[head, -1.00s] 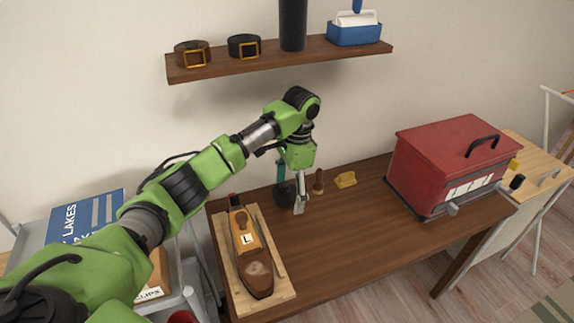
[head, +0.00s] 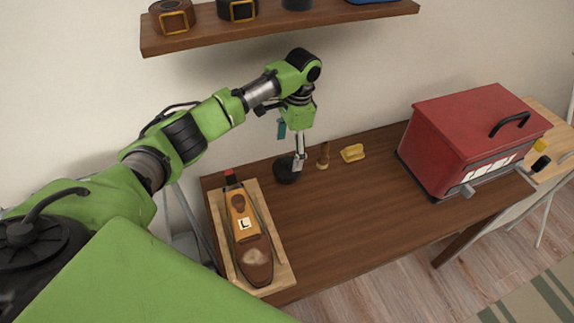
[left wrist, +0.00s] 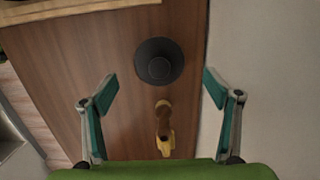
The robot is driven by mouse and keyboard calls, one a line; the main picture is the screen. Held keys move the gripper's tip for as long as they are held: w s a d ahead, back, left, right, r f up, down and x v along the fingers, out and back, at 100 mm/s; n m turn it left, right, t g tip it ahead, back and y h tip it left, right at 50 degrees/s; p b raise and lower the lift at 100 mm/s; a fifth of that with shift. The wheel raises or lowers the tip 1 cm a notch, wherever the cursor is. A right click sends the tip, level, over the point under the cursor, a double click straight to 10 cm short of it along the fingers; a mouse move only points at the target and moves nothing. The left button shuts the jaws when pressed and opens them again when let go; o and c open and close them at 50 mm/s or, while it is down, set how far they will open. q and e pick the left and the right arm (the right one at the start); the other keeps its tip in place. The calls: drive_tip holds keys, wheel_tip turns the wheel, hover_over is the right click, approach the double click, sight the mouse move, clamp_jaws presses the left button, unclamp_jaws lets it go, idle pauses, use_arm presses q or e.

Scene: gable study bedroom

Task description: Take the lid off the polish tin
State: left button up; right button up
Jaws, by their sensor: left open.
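The polish tin appears to be the dark round item (head: 285,172) at the back of the brown desk, near the wall. In the left wrist view it shows from above as a dark disc (left wrist: 160,50) with a smaller round top. I cannot make out a seam between lid and tin. My left gripper (head: 299,167) is open and empty, pointing down close to the tin's right side. In the left wrist view its two fingers (left wrist: 160,88) are wide apart, with the tin ahead between their lines. My right gripper is not in view.
A wooden-handled brush (head: 323,156) and a yellow item (head: 352,153) stand close right of the tin. A red box (head: 470,130) stands at right. A shelf (head: 300,25) hangs above. The desk's middle is clear.

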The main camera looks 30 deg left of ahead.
sight(288, 159)
use_arm(q)
drive_tip(key=shift+s+a+f+p, duration=0.1)
drive_tip(key=shift+s+f+p, duration=0.05)
drive_tip(key=shift+f, duration=1.25)
drive_tip(key=shift+s+a+f+p, duration=0.1)
drive_tip(key=shift+s+f+p, duration=0.05)
drive_tip(key=shift+f, duration=1.2)
drive_tip(key=c, duration=1.2)
